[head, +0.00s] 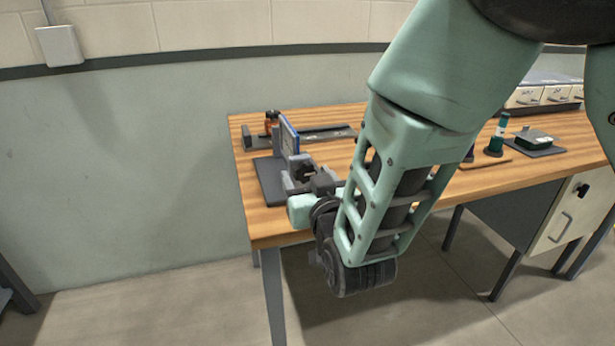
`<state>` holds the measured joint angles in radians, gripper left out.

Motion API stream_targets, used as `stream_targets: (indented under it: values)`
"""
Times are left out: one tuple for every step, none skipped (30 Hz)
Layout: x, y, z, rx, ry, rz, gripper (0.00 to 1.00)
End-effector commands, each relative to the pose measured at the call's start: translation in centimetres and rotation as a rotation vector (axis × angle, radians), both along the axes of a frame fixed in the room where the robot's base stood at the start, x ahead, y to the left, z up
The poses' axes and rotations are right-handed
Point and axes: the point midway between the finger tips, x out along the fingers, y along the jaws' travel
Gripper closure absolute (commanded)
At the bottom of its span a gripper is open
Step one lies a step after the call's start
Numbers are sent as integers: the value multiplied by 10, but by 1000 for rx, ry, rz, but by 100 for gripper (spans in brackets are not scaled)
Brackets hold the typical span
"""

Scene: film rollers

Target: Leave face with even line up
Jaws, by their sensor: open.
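A thin upright panel with a blue edge (289,134) stands near the left end of the wooden table, beside a dark grey plate (268,183). Its broad face is seen almost edge-on, so no line on it can be made out. My gripper (293,176) is open at the table's left front, just below the panel in the picture. The fingers are small and partly hidden by my wrist; I cannot tell whether they touch anything. No face with an even line is discernible.
A green bottle (497,138) and a green-topped block (533,137) stand right. White drawers (558,95) are at the back right. My arm hides the table's middle.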

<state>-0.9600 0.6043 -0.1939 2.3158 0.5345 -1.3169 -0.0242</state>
Motion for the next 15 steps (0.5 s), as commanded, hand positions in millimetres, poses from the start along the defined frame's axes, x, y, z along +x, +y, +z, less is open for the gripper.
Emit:
stream_targets:
  values:
    - [2,1,0,0,0,0,39]
    - [3,1,0,0,0,0,39]
    - [4,1,0,0,0,0,39]
    - [4,1,0,0,0,0,39]
    - [4,1,0,0,0,0,39]
    - [5,1,0,0,0,0,39]
    - [4,1,0,0,0,0,39]
    - [4,1,0,0,0,0,39]
    - [4,1,0,0,0,0,39]
    - [4,1,0,0,0,-1,39]
    - [4,1,0,0,0,-1,47]
    - [4,1,0,0,0,-1,59]
    - [4,1,0,0,0,-1,67]
    - [4,1,0,0,0,-1,75]
    - [4,1,0,0,0,-1,84]
